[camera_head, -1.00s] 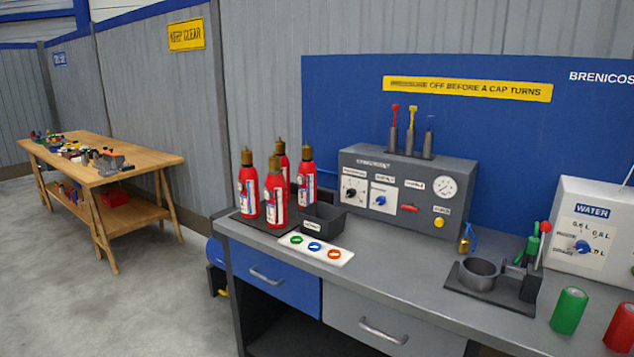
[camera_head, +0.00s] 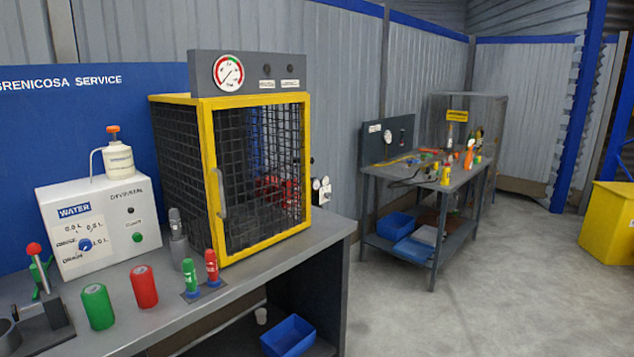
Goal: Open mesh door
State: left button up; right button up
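The mesh door (camera_head: 262,178) is the yellow-framed black mesh front of a cage (camera_head: 180,165) on the right end of the grey workbench (camera_head: 235,293). It looks shut against the cage frame. A grey vertical handle (camera_head: 221,193) sits on the door's left side. Red items show dimly through the mesh. A grey header with a round gauge (camera_head: 228,73) is on top of the cage. Neither of my grippers shows in the head view.
A white water unit (camera_head: 97,228), green (camera_head: 97,306) and red (camera_head: 144,287) cylinders, and small green (camera_head: 189,275) and red (camera_head: 211,265) bottles stand left of the door. A second bench (camera_head: 430,175) stands right. The floor (camera_head: 510,290) in front of it is clear.

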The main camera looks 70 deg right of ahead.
aim_at(215, 177)
jog(key=z, duration=1.85)
